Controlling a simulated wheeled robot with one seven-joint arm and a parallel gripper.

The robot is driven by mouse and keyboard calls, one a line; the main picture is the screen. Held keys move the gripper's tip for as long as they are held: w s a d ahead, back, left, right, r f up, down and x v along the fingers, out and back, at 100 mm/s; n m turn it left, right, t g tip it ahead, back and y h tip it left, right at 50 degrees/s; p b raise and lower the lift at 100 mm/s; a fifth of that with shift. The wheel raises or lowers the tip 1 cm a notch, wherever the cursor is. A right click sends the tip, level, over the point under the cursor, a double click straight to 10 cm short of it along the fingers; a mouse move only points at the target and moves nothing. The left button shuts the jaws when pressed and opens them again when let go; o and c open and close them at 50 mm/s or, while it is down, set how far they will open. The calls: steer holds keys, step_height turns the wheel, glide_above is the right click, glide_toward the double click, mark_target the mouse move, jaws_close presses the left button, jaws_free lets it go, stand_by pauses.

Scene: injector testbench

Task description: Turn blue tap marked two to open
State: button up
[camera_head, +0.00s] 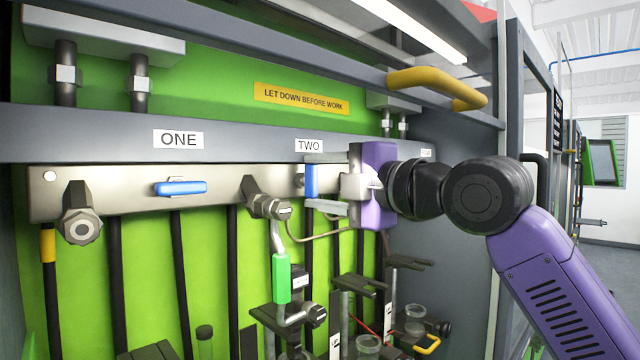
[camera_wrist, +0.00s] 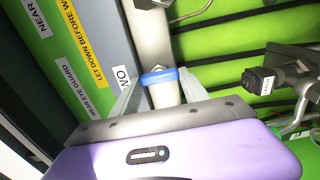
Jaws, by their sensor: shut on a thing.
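The blue tap under the TWO label (camera_head: 309,146) has a blue handle (camera_head: 311,181) that stands upright on the pale metal rail. My gripper (camera_head: 317,183) reaches it from the right, one finger above and one below, and is shut on the handle's two ends. In the wrist view, the blue handle (camera_wrist: 160,76) lies across between the two grey fingers of my gripper (camera_wrist: 158,86). The fingers hide part of the tap body behind it.
A second blue tap (camera_head: 181,188) lies level under the ONE label (camera_head: 178,139). Left of my gripper, a metal fitting (camera_head: 268,206) carries a green-sleeved tube (camera_head: 282,278). Black stands and glass cups are below. A yellow handle (camera_head: 436,86) is above my arm.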

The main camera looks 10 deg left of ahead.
steer(key=shift+f, duration=0.15)
steer(key=o, duration=1.4)
steer(key=b+v, duration=0.1)
steer(key=v, duration=0.6)
steer(key=shift+s+d, duration=0.3)
